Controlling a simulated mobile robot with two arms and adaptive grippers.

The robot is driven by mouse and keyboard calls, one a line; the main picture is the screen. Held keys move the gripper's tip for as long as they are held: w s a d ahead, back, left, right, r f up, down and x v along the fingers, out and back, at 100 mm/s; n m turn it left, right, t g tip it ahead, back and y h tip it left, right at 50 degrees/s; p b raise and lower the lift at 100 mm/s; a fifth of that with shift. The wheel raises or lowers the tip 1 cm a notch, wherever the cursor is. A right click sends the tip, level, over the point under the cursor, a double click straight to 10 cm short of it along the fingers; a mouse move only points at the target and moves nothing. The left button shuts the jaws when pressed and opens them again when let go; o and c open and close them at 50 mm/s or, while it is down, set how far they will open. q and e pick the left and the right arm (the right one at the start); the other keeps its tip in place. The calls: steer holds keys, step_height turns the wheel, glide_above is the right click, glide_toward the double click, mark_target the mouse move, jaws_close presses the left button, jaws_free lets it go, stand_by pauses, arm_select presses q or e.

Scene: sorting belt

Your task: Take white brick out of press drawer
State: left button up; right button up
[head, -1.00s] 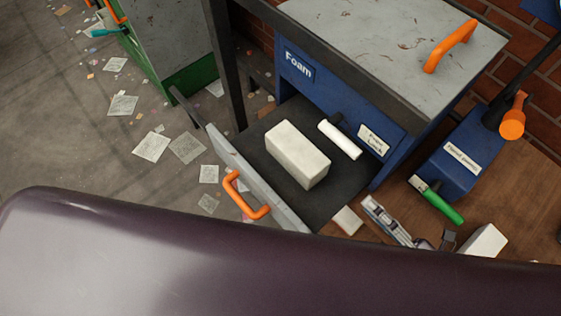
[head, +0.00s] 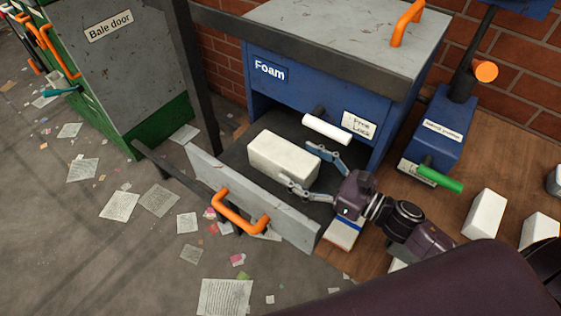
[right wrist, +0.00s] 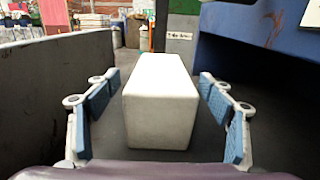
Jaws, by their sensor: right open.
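The white brick (head: 283,157) lies in the open drawer of the blue foam press (head: 272,100). The drawer has a grey front panel (head: 292,225) with an orange handle (head: 240,212). My right gripper (head: 308,168) is open at the brick's right end, with its fingertips close to it. In the right wrist view the brick (right wrist: 160,105) stands between the two blue-padded fingers, with a gap on each side. The gripper also shows there (right wrist: 157,100). My left gripper is not in view.
A white press-lock handle (head: 327,130) sticks out above the drawer. A blue lever box with a green handle (head: 440,179) stands to the right. More white blocks (head: 485,214) are on the brown table. Papers litter the floor at left.

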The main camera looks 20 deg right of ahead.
mark_target(283, 152)
steer(key=shift+w+a+r, duration=0.15)
steer(key=shift+w+a, duration=0.1)
steer(key=shift+w, duration=0.05)
steer(key=p+x, duration=0.1)
steer(key=x, duration=0.2)
steer(key=shift+w+r+p, duration=0.1)
steer(key=shift+r+p, duration=0.05)
steer(key=shift+p, duration=0.15)
steer(key=shift+w+a, duration=0.45)
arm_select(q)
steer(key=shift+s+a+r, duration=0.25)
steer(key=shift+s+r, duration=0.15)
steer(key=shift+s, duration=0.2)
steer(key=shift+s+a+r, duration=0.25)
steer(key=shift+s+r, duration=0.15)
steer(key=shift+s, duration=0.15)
arm_select(e)
steer(key=c, duration=1.5)
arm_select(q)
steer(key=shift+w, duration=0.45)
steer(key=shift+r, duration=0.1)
